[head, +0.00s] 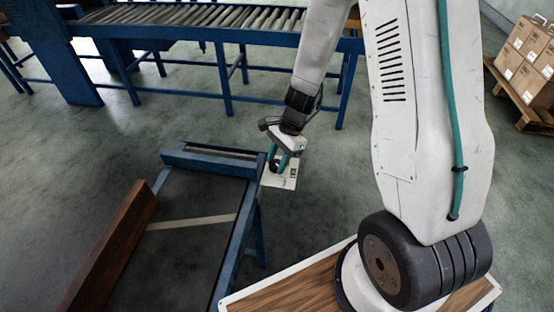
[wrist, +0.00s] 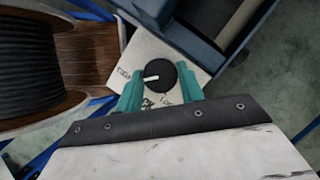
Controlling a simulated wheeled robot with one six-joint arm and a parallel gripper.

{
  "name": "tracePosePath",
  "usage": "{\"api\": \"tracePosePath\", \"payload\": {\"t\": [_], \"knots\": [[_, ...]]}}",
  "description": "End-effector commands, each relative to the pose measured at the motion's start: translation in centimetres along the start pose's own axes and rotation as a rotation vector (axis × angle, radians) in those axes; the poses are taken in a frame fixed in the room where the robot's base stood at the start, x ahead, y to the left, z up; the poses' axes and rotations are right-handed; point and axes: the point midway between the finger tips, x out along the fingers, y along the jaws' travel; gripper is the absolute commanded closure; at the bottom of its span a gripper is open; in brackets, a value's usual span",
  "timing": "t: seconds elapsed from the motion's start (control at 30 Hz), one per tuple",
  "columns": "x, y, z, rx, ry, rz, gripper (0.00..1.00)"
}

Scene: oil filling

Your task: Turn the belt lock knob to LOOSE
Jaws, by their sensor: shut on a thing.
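The belt lock knob (wrist: 163,85) is round and black with a white pointer line. In the wrist view the line points left, toward small lettering at the left of the pale panel (wrist: 148,50). More lettering lies near the panel's lower part, too small and partly covered to read surely. My gripper (wrist: 160,72) has its two teal fingers on either side of the knob, shut on it. In the head view my gripper (head: 281,163) is at the pale panel (head: 285,182) beside the blue conveyor frame, and the knob is hard to make out.
A blue roller conveyor (head: 200,30) runs along the back. Cartons (head: 526,60) sit on a pallet at the right. Floor between is clear.

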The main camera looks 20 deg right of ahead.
Motion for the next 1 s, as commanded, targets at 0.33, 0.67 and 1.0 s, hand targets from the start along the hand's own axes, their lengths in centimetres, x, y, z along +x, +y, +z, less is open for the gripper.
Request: {"api": "tracePosePath", "payload": {"t": [0.33,0.67,1.0], "knots": [[-0.04,-0.25,0.03,-0.195,0.001,0.079,0.85],[0.0,-0.45,0.1,-0.483,0.001,0.197,0.85],[0.05,-0.57,0.21,-0.781,0.002,0.322,0.85]]}}
